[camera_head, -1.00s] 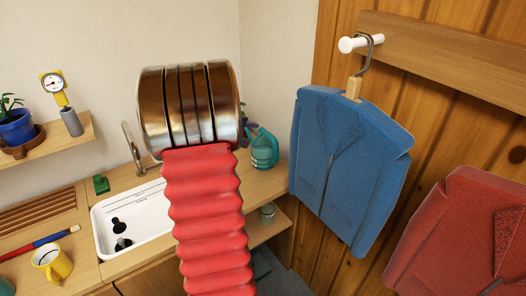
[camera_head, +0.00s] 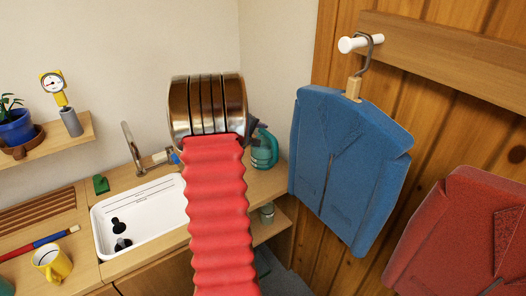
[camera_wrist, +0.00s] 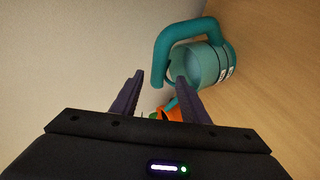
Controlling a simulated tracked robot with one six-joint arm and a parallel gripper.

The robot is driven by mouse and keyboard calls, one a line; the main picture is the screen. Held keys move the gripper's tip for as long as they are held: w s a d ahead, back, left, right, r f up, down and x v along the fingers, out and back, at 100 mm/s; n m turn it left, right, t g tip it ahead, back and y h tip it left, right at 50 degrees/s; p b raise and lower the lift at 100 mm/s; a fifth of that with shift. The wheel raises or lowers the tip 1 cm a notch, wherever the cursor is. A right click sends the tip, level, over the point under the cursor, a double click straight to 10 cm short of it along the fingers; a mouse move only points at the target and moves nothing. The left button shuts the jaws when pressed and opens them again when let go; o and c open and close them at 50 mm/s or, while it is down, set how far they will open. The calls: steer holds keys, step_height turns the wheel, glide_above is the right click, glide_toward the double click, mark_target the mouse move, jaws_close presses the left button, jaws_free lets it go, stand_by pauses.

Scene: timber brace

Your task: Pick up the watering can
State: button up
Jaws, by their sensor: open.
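The teal watering can (camera_head: 265,150) stands on the wooden counter near the wall corner, to the right of my arm in the head view. My arm hides its left side. In the wrist view, the can (camera_wrist: 205,62) appears on its side at upper right, with its thick handle (camera_wrist: 165,42) arching beyond my fingertips. My gripper (camera_wrist: 160,77) is open with two dark fingers. The right finger overlaps the can's near edge in the picture; I cannot tell whether they touch. No part of the can is clamped.
A small orange and green thing (camera_wrist: 170,112) shows between my fingers. A white sink (camera_head: 130,220) is left of my arm, with a tap (camera_head: 130,148) behind it. A glass jar (camera_head: 267,213) stands on a lower shelf. A blue jacket (camera_head: 345,165) hangs at right.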

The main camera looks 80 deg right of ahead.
mark_target(263, 133)
steer(key=shift+x, duration=2.55)
steer(key=shift+d+r, duration=0.1)
steer(key=shift+c, duration=0.6)
jaws_close()
